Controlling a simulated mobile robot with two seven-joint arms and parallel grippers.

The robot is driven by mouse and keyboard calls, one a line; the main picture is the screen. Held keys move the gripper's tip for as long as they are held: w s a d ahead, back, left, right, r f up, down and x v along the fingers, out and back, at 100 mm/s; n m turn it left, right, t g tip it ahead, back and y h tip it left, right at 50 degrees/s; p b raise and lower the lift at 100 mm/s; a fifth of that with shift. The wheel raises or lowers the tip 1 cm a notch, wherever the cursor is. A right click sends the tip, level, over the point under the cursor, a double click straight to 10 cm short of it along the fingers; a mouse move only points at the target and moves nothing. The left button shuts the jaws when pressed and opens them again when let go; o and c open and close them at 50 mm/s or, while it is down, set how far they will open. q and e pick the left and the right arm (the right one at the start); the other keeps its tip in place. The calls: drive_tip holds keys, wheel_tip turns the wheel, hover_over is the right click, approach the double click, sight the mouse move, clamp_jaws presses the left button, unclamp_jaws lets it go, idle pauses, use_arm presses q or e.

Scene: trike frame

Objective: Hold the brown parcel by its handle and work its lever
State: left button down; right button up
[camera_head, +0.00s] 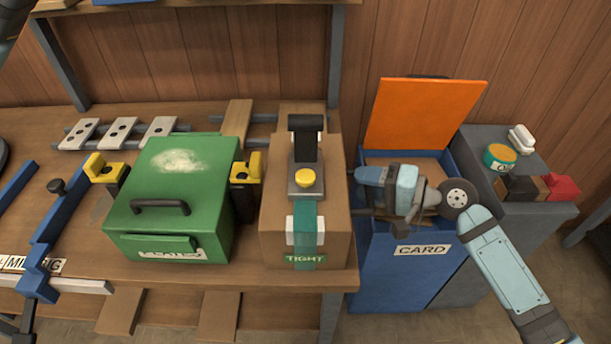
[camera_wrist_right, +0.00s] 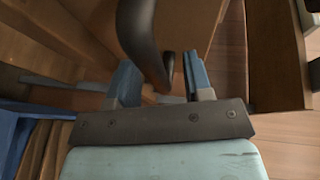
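The brown parcel (camera_head: 334,205) stands on the bench, with a green strip and a TIGHT label on its front. On its top is a metal plate with a yellow knob (camera_head: 305,178) and an upright black lever (camera_head: 304,140). My right gripper (camera_head: 358,177) is at the parcel's right side, above the blue bin. In the right wrist view, a dark curved handle (camera_wrist_right: 137,30) runs down between the open, separated fingers (camera_wrist_right: 160,70), against a brown surface (camera_wrist_right: 192,25). I cannot tell whether they touch it. My left gripper is not in view.
A green box (camera_head: 170,205) stands left of the parcel, with yellow-topped clamps beside it. A blue bin (camera_head: 390,265) marked CARD, its orange lid (camera_head: 425,112) raised, is below my right gripper. A grey cabinet (camera_head: 480,145) with small items stands at right.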

drive_tip(key=v, duration=1.2)
